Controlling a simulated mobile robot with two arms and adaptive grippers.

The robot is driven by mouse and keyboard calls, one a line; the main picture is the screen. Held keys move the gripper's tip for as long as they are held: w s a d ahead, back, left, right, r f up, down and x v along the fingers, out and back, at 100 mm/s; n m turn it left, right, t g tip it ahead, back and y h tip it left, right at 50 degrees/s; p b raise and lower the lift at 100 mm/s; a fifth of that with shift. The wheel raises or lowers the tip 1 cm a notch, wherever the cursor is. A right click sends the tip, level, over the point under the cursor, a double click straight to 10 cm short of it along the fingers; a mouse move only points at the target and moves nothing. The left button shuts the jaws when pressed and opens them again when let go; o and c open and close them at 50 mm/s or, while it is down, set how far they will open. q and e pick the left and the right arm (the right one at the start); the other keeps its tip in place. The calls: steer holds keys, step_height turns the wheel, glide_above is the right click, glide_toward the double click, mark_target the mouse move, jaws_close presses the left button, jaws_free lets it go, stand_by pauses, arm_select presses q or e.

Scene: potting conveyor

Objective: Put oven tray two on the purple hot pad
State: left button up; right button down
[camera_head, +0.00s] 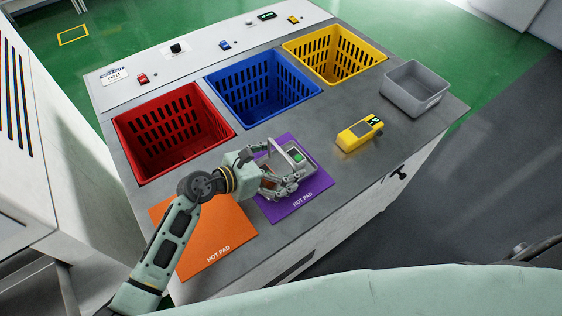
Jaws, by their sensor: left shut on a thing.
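The purple hot pad (308,186) lies flat on the grey worktop, right of the orange hot pad (212,240). A small grey metal oven tray (301,167) with a green item (299,156) in it is over the purple pad. My left gripper (284,184) is shut on the tray at its near left side and hides part of it. I cannot tell whether the tray touches the pad. No number is readable on the tray. My right gripper is not in view.
Red (190,163), blue (262,122) and yellow (334,80) baskets are set along the back of the worktop (345,180). A yellow handheld device (355,136) and an empty grey bin (411,99) stand to the right. The worktop between the device and the purple pad is clear.

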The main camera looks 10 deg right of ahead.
arm_select(q)
steer(key=shift+f, duration=0.1)
steer(key=shift+f, duration=0.1)
steer(key=o, duration=1)
steer(key=shift+f, duration=0.1)
steer(key=shift+a, duration=0.1)
steer(key=b+v, duration=0.2)
steer(key=v, duration=0.8)
steer(key=shift+s+a, duration=0.25)
steer(key=shift+a, duration=0.1)
steer(key=shift+s+a+r, duration=0.2)
steer(key=shift+a+r, duration=0.25)
